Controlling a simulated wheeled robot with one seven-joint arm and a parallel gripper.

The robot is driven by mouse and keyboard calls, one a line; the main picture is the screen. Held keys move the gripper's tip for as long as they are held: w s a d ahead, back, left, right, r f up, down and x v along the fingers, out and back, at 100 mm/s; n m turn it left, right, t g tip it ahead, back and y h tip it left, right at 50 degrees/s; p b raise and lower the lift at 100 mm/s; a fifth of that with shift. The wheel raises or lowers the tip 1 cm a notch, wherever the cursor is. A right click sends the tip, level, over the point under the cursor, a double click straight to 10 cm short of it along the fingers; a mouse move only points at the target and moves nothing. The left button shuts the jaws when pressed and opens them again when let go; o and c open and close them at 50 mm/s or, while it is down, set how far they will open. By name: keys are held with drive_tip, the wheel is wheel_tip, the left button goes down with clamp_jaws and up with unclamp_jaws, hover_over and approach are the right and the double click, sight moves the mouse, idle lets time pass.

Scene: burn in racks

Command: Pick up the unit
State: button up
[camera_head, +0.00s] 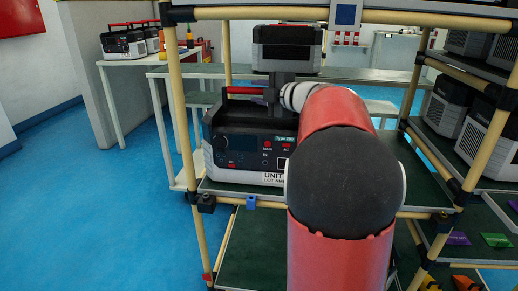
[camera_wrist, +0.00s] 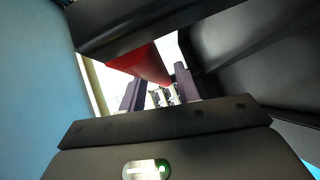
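The unit (camera_head: 240,147) is a dark box with a light lower edge, a small display and red buttons. It sits upright on the green shelf of the rack, and "UNIT" is printed low on its front. Its red top handle (camera_head: 246,90) shows left of my gripper (camera_head: 271,97), which is at the handle's right part. In the wrist view, the two purple fingers of my gripper (camera_wrist: 159,88) stand apart, with the red handle (camera_wrist: 143,64) showing between and beyond them. Whether either finger touches the handle cannot be told. My arm hides the unit's right side.
Tan rack posts (camera_head: 183,105) stand left and right of the unit. A dark box (camera_head: 287,48) shows just above my gripper. More units (camera_head: 123,43) stand on a white table at the back left, others on a rack at right. The blue floor at left is clear.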

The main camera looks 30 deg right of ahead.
clamp_jaws()
idle(1.0)
drive_tip(key=shift+r, duration=0.3)
